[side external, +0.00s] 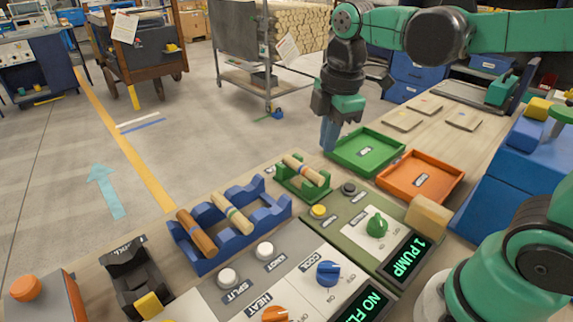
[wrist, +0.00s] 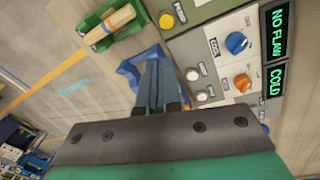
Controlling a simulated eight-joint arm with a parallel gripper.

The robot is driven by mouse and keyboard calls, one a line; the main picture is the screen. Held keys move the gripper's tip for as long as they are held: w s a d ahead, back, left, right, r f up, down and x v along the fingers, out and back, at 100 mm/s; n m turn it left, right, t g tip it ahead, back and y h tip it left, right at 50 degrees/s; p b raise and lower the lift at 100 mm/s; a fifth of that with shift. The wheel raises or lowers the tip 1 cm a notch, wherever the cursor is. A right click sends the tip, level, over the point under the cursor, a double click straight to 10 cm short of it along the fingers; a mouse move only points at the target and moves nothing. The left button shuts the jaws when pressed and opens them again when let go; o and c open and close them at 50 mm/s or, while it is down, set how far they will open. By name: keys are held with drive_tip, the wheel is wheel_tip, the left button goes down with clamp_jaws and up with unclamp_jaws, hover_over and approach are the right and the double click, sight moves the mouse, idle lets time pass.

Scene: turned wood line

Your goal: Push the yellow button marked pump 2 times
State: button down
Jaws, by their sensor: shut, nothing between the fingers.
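The yellow button (side external: 318,211) sits on the olive green panel (side external: 343,222), near its left edge. In the wrist view the yellow button (wrist: 166,20) is at the top, with a PUMP label beside it. The panel's display (side external: 405,258) reads "1 PUMP". My gripper (side external: 328,146) is shut and empty, pointing down, behind the button in the side view and apart from it. In the wrist view my gripper's fingers (wrist: 155,66) are together, below the button in the picture. Nothing hides the button in either view.
A dark button (side external: 349,188) and a green knob (side external: 376,225) share the panel. A green cradle (side external: 302,181) holding a turned wood piece stands beside it. A green tray (side external: 366,152) and an orange tray (side external: 420,177) lie behind. A grey panel (side external: 250,285) stands in front.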

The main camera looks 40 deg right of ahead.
sight(318, 209)
drive_tip(key=n, duration=0.1)
drive_tip(key=n+g, duration=0.1)
drive_tip(key=n, duration=0.1)
drive_tip(key=shift+w+r+n, duration=0.15)
drive_tip(key=shift+w+n, duration=0.15)
drive_tip(key=shift+w, duration=0.05)
wheel_tip(318, 209, down, 14)
drive_tip(key=shift+f, duration=0.1)
idle(0.6)
drive_tip(key=shift+f, duration=0.8)
wheel_tip(318, 209, up, 14)
drive_tip(key=shift+r, duration=0.15)
idle(0.5)
